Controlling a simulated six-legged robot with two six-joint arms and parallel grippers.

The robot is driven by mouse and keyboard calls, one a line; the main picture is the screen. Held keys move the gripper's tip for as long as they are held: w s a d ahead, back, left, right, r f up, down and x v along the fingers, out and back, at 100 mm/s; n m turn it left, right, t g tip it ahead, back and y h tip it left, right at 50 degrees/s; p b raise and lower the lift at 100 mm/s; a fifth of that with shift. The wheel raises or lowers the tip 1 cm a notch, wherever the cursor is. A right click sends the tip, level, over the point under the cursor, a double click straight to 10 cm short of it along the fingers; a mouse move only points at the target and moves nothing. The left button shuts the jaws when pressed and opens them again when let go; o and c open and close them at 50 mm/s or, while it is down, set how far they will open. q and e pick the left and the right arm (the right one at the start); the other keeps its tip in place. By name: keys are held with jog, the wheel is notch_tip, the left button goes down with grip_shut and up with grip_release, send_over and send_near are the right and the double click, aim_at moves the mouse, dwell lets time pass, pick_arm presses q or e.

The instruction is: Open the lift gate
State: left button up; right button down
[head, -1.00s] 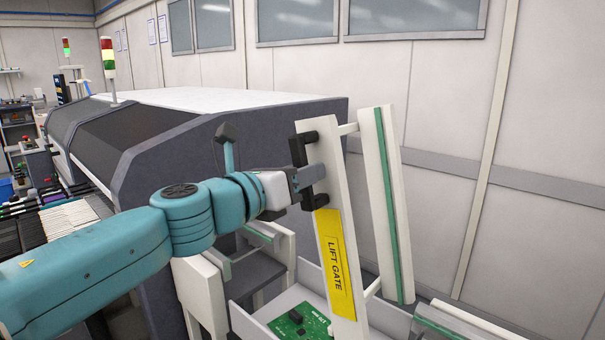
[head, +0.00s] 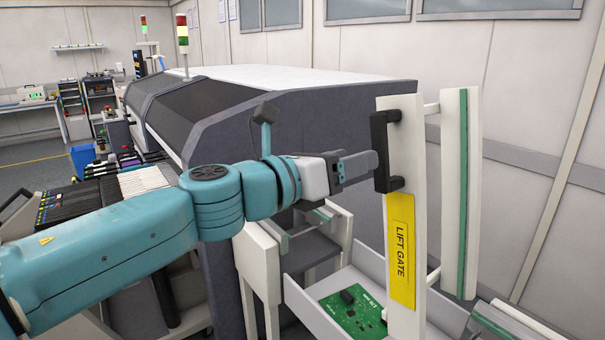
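The lift gate (head: 405,160) stands upright at the right in the head view, a white panel with a yellow "LIFT GATE" label (head: 401,250). A black U-shaped handle (head: 381,150) is fixed to its upper left side. My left gripper (head: 360,166) points right at the handle, its fingertips at the left edge of the handle's bar. The fingers overlap edge-on, so their gap is hidden, and I cannot tell whether they touch the bar. My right gripper is out of view.
A second white upright with a green strip (head: 463,190) joins the gate by short bars. Below is a white tray (head: 310,307) with a green circuit board (head: 350,312). A large grey machine (head: 330,105) stands behind my arm. Feeders (head: 85,205) lie at the left.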

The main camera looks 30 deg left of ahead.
pick_arm(q)
jog(key=v, duration=1)
jog(key=shift+s, duration=0.3)
jog(key=shift+s+a, duration=0.1)
